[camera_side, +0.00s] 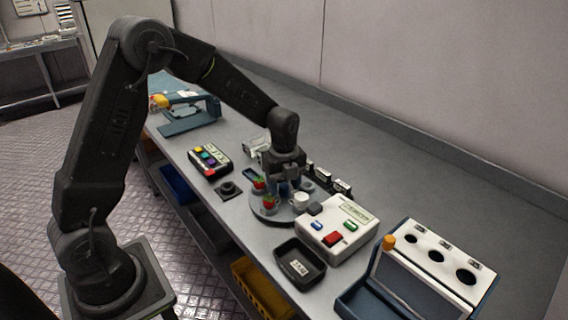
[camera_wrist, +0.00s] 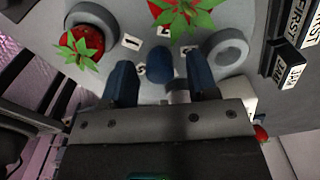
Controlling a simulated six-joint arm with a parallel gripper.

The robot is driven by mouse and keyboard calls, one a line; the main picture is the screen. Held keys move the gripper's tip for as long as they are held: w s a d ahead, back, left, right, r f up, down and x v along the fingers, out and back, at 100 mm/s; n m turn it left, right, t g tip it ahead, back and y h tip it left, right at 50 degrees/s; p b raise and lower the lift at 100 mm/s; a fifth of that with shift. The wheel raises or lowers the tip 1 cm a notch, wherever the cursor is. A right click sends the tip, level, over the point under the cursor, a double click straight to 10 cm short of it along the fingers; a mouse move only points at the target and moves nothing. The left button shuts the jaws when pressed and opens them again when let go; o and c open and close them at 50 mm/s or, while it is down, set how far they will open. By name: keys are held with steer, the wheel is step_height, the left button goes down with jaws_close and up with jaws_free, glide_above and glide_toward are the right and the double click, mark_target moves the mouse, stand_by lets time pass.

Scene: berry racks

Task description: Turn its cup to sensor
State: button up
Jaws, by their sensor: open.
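A round grey turntable (camera_side: 262,216) stands on the bench. It carries cups; two strawberries (camera_side: 269,202) show in the side view, with a white cup (camera_side: 300,199) at its right. In the wrist view a strawberry (camera_wrist: 83,47) sits in a grey cup (camera_wrist: 93,14) at upper left. Another strawberry (camera_wrist: 180,14) is at the top, and an empty grey cup (camera_wrist: 226,53) is at right. My gripper (camera_wrist: 163,84) points down over the turntable, open, its blue fingers on either side of a blue knob (camera_wrist: 160,65). I cannot tell whether they touch it.
A white box (camera_side: 338,230) with coloured buttons stands right of the turntable, close to it; I cannot tell if it is the sensor. A black tray (camera_side: 299,267) is in front. A button panel (camera_side: 209,158) is at left; a white-topped rack (camera_side: 435,258) is at right.

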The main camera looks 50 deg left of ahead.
mark_target(284, 185)
step_height(284, 185, up, 13)
stand_by(0.3)
steer(key=shift+f, duration=0.1)
